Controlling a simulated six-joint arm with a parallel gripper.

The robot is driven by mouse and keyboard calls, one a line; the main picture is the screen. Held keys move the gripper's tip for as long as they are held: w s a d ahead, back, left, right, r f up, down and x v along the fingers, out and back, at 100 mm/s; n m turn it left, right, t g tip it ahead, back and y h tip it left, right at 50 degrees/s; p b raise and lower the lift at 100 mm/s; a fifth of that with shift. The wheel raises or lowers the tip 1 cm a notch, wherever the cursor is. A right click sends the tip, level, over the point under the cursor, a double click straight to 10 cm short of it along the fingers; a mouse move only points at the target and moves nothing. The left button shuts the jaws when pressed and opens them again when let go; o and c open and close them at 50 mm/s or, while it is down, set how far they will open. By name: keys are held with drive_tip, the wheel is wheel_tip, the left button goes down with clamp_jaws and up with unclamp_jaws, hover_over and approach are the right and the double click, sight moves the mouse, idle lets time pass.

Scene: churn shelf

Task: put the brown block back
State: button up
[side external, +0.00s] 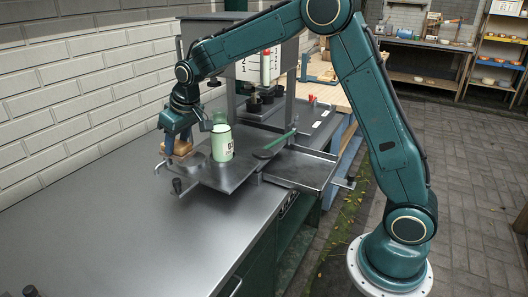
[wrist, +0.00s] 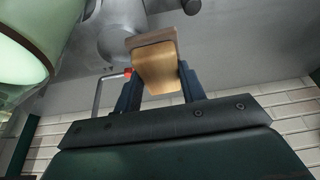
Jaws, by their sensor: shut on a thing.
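The brown block (side external: 182,148) is between the fingers of my gripper (side external: 178,143), at the left part of a raised grey metal plate on the bench. In the wrist view the block (wrist: 155,65) shows a tan face and a darker brown end, tilted a little. The two dark blue fingers of my gripper (wrist: 158,92) are shut on its sides. I cannot tell whether the block touches the plate under it.
A pale green canister (side external: 222,143) stands on the plate just right of the block; it also fills the upper left of the wrist view (wrist: 30,35). A grey tray (side external: 300,170) and a green-handled tool (side external: 275,145) lie further right.

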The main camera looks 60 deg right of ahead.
drive_tip(key=s+a+r+n+g+y, duration=0.2)
drive_tip(key=s+a+r+n, duration=0.1)
drive_tip(key=s+a+n, duration=0.5)
drive_tip(key=s+a+r+n+g+y, duration=0.2)
drive_tip(key=s+a+r+n, duration=0.25)
drive_tip(key=s+n, duration=0.45)
drive_tip(key=shift+n, duration=0.3)
drive_tip(key=f, duration=1.1)
drive_tip(key=w+f, duration=0.1)
drive_tip(key=f, duration=0.4)
drive_tip(key=shift+a+f, duration=0.35)
drive_tip(key=shift+f, duration=0.05)
drive_tip(key=shift+f, duration=2.15)
drive_tip(key=shift+f, duration=0.15)
drive_tip(key=o, duration=0.9)
drive_tip(key=shift+o, duration=0.2)
